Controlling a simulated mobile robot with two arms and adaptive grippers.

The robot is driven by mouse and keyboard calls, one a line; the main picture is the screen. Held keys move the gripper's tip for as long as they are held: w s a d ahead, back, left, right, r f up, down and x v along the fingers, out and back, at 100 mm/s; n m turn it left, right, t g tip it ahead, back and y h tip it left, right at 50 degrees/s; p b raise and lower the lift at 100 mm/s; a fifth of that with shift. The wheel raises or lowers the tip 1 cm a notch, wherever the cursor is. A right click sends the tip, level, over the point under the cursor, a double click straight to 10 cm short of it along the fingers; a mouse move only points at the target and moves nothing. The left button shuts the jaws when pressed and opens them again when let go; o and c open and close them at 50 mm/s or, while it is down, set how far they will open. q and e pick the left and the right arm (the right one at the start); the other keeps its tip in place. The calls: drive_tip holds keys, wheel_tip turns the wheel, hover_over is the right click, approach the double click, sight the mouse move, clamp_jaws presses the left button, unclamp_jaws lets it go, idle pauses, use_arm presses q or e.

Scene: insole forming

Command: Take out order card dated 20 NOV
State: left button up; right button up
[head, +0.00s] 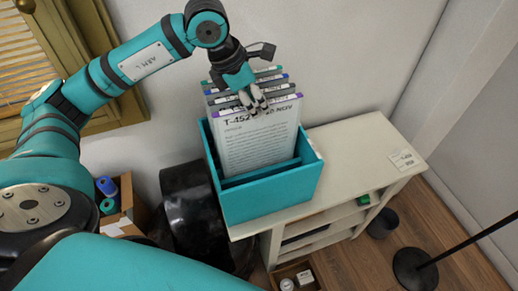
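A teal box (272,197) stands on a pale shelf unit and holds several upright order cards with coloured top strips. The front card (258,145) has a purple strip and reads "T-452" and a NOV date. My gripper covers part of the print, so the day, perhaps 20 or 28, is not certain. More cards (271,71) stand behind it with their tops showing. My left gripper (254,106) points down at the top edge of the front card, its fingers close to or touching it. Whether they grip it is unclear. My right gripper is out of view.
The shelf unit's top (365,150) is clear right of the box, except for a small label (406,160). A wall is close behind. A black drum-like object (191,203) stands left of the box. A stand's base (414,268) and a dark bin (383,223) are on the floor.

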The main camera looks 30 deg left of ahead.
use_arm(q)
clamp_jaws()
drive_tip(key=shift+r, duration=0.1)
